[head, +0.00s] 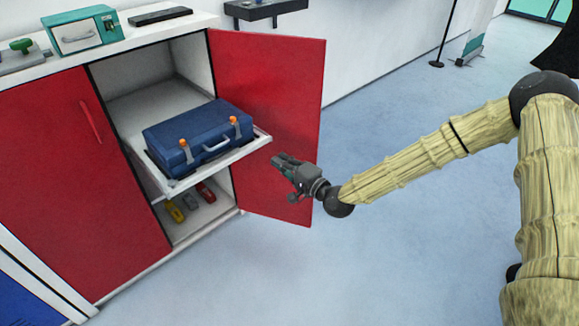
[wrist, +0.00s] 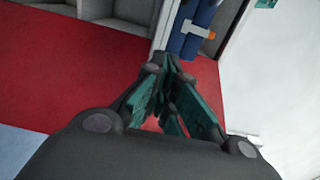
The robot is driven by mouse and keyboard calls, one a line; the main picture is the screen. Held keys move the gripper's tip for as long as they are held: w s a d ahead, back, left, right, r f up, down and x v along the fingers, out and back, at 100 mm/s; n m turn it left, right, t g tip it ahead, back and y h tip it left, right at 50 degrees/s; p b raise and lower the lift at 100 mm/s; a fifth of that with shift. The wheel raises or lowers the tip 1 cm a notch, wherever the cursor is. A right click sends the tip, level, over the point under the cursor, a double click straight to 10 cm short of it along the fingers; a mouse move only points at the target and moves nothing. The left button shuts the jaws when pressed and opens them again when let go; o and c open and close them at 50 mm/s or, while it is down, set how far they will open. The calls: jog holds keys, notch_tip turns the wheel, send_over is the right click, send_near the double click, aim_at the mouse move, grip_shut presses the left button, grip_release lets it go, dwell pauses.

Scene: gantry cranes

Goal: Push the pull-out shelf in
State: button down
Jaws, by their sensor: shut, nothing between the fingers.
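The pull-out shelf (head: 180,185) is a white tray that sticks out of the open cabinet in the head view. A blue case (head: 198,135) with orange-tipped latches and a grey handle lies on it. My gripper (head: 277,162) is shut and empty, just right of the shelf's front right corner; whether it touches the shelf I cannot tell. In the wrist view my gripper's fingers (wrist: 168,72) are together, with part of the blue case (wrist: 203,22) beyond them. The shelf's inner part is hidden by the case.
The right red door (head: 268,90) stands open behind my gripper; the left red door (head: 75,180) is shut. Small red, grey and yellow items (head: 190,203) lie on the cabinet floor below the shelf. A teal box (head: 82,30) stands on top. Floor at the front is clear.

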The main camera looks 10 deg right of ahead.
aim_at(259, 145)
jog(key=x, duration=0.8)
jog(key=shift+w+a, duration=0.1)
jog(key=shift+w, duration=0.15)
